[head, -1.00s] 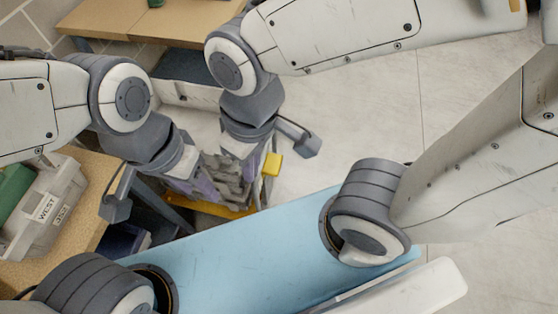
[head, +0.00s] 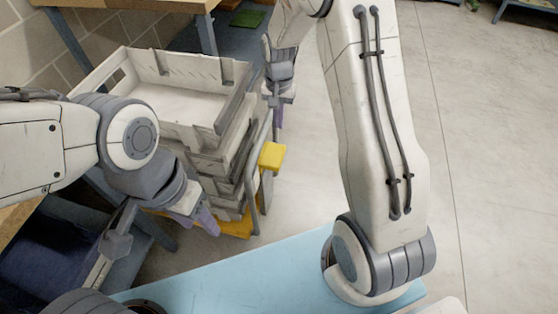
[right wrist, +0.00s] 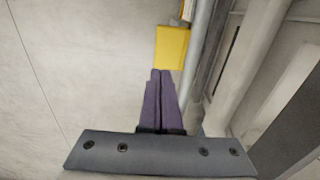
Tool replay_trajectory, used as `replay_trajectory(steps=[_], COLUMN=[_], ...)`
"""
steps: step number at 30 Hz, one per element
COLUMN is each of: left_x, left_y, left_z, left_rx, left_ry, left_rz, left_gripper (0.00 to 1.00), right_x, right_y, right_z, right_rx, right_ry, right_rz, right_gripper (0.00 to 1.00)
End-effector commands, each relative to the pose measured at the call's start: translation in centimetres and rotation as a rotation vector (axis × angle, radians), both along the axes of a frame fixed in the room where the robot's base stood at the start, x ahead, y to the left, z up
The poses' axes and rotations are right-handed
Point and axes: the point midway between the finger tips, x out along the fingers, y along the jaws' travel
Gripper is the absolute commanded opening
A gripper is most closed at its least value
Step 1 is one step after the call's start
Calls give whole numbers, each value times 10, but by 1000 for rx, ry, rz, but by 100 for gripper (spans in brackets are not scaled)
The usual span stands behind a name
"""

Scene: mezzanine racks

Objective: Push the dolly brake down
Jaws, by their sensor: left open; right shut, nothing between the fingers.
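The dolly has a yellow base (head: 236,226) and a grey tubular frame (head: 252,180) beside stacked crates. A yellow pad (head: 271,156), which looks like the brake, sits at the frame's right side, well above the base. It also shows in the right wrist view (right wrist: 172,47), just beyond the fingertips. My right gripper (head: 278,118) is shut and empty, fingers pointing down, above the pad in the picture; I cannot tell if they touch. Its purple fingers lie together in the right wrist view (right wrist: 158,76). My left gripper (head: 205,218) is open near the crates' lower front, partly hidden by its wrist.
White-grey crates (head: 190,100) are stacked on the dolly. A wooden-topped table (head: 180,4) stands behind, and dark blue shelving (head: 50,250) is at the lower left. The floor (head: 490,140) to the right is clear.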

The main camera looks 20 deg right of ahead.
Motion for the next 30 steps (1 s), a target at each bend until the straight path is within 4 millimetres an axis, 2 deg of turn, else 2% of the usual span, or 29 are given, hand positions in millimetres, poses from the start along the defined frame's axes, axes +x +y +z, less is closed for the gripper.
replay_trajectory(steps=[1,11,16,20,30], left_x=[0,0,0,0,0], left_y=[0,0,0,0,0], left_z=[-5,-3,-6,-12,-29], left_rx=[-1,-1,-1,-1,0], left_ry=[-1,-1,-1,-1,0], left_rz=[0,0,0,0,0], left_gripper=[50,50,50,50,50], right_x=[2,3,2,2,2], right_y=[-4,-5,-4,-4,-5], right_z=[-8,-7,-17,-38,-111], right_rx=[-1,-1,-1,0,-1], right_ry=[1,1,2,5,4], right_rz=[-13,-19,-18,-17,-18], right_gripper=[0,0,0,0,0])
